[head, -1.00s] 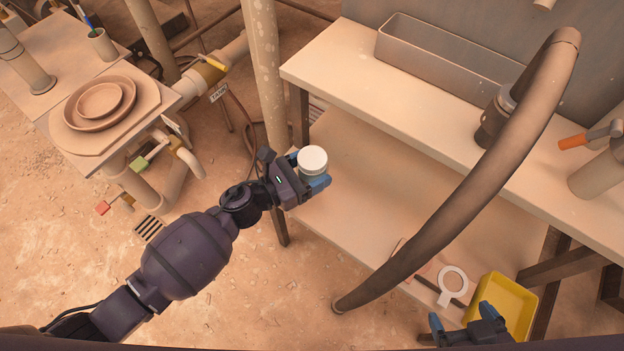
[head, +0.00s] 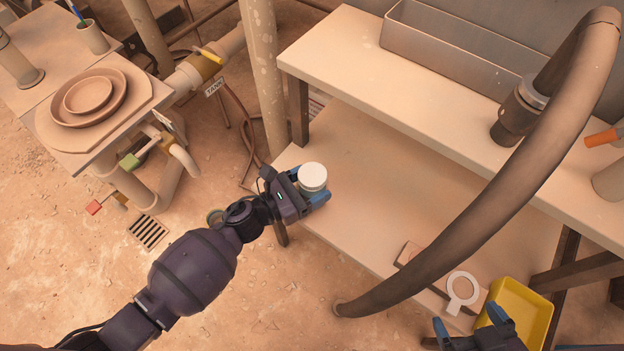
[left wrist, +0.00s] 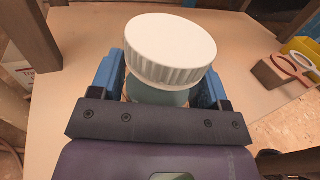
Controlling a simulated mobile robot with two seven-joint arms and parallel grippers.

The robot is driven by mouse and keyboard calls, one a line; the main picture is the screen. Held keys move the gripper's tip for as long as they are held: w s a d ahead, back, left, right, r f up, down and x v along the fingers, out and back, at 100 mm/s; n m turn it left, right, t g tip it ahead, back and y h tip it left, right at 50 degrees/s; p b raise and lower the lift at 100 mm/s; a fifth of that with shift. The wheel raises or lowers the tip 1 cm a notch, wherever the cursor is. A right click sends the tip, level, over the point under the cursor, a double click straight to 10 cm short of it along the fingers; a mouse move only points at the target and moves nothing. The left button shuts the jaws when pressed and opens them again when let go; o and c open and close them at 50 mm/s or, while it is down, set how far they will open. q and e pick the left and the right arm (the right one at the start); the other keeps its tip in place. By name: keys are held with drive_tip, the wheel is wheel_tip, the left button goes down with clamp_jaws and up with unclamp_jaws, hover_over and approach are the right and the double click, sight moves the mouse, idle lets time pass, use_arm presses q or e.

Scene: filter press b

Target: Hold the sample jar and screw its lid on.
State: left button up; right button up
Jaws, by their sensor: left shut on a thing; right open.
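The sample jar (left wrist: 160,95) is between the blue fingers of my left gripper (head: 307,188), which is shut on it. In the left wrist view its body looks pale and glassy, mostly hidden by the fingers and the lid. The white ribbed lid (left wrist: 170,48) sits on top of the jar and looks a little tilted in that view. I cannot tell whether it is threaded on. In the head view the lid (head: 313,177) shows as a white disc. My right gripper (head: 468,325) is open and apart from the jar, at the lower right.
A thick brown hose (head: 500,190) arches between my grippers. A bench (head: 390,95) with a grey trough (head: 450,55) stands behind, above a lower shelf (head: 390,185). A yellow tray (head: 530,308) and a white ring-shaped tool (head: 463,287) are near my right gripper.

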use_arm(q)
drive_tip(key=shift+r, duration=0.2)
use_arm(e)
drive_tip(key=shift+r, duration=0.15)
use_arm(q)
drive_tip(key=shift+f, duration=0.35)
drive_tip(key=o, duration=1.7)
drive_tip(key=shift+r, duration=0.15)
use_arm(e)
drive_tip(key=shift+s, duration=0.15)
use_arm(q)
drive_tip(key=shift+a+r, duration=0.15)
drive_tip(key=shift+r, duration=0.1)
drive_tip(key=p+v, duration=0.1)
drive_tip(key=v, duration=1)
drive_tip(key=shift+s+a+f, duration=0.15)
drive_tip(key=shift+s+a, duration=0.15)
use_arm(e)
drive_tip(key=shift+s+d, duration=0.2)
drive_tip(key=shift+s, duration=0.1)
